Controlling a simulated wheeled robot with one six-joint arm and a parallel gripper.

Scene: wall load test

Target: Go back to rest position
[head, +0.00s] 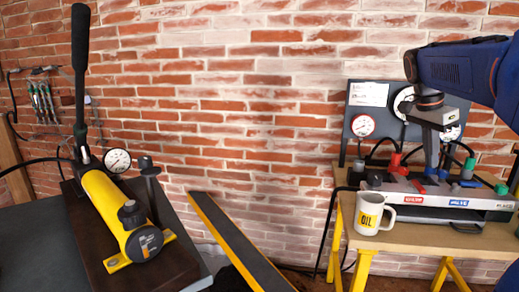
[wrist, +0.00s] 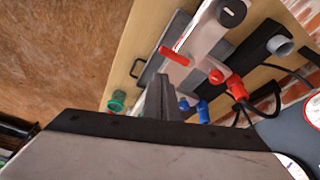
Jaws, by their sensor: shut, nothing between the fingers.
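My gripper (head: 432,162) points down over the valve block (head: 400,186) on the wooden bench at the right of the head view. In the wrist view its grey fingers (wrist: 164,92) are together, with nothing seen between them. The block carries red, blue and green fittings. A red lever (wrist: 176,56) and a blue fitting (wrist: 203,112) show close to the fingertips in the wrist view. I cannot tell whether the fingers touch the block.
A white OIL mug (head: 370,212) stands at the bench's front left. A gauge panel (head: 371,103) rises behind. A yellow hand pump (head: 116,212) with a tall black lever (head: 81,60) is at left. A yellow-edged dark beam (head: 238,242) lies between. Brick wall stands behind.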

